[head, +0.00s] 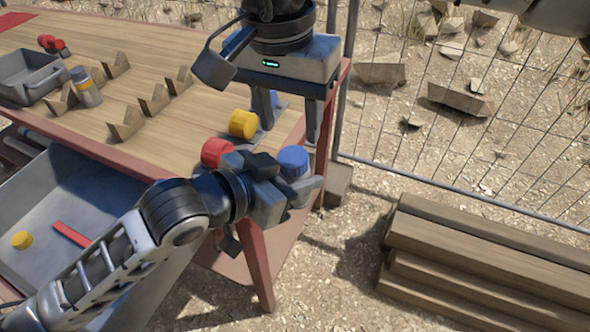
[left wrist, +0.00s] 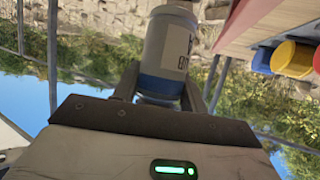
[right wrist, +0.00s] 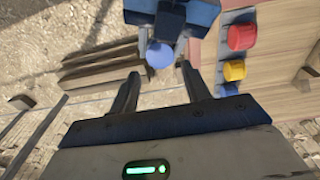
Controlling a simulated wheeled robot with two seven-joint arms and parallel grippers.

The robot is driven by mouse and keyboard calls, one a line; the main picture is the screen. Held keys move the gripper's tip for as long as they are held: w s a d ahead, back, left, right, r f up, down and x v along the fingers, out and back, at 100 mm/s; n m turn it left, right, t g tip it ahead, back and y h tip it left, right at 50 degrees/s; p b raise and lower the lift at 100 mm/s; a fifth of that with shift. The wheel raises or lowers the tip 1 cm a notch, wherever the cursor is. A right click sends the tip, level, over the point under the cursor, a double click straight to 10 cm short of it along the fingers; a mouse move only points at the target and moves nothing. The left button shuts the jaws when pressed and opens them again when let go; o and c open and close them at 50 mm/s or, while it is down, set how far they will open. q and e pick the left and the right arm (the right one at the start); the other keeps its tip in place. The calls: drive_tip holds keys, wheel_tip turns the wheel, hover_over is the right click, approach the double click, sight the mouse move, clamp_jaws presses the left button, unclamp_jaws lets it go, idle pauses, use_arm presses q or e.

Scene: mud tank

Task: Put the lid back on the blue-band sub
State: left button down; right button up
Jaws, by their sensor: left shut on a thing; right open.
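My left gripper (head: 285,190) is shut on the blue-band sub, a grey cylinder with a blue upper end (head: 293,160), held upright past the table's right corner. Its grey body with dark lettering shows in the left wrist view (left wrist: 168,45). I cannot tell whether the blue top is band or lid. My right gripper (head: 287,115) is open and empty, pointing down just beyond the sub. The right wrist view shows the sub's round top (right wrist: 160,55) ahead of its fingers. A blue lid (left wrist: 262,59) sits on the table beside the yellow lid (head: 243,123) and red lid (head: 216,152).
Wooden brackets (head: 126,122), a banded cylinder (head: 86,88) and a grey bin (head: 28,76) stand on the table (head: 150,60). A large grey tray (head: 60,190) lies lower left, with a yellow piece (head: 22,240) in it. Stacked timber (head: 480,250) and wire fencing are right.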

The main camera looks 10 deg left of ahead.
sight(293, 157)
drive_tip(key=f, duration=0.6)
drive_tip(key=shift+w+d, duration=0.2)
drive_tip(key=shift+r, duration=0.1)
drive_tip(key=c, duration=0.8)
drive_tip(key=m, duration=1.3)
drive_tip(key=o, duration=1.1)
drive_tip(key=shift+s, duration=0.1)
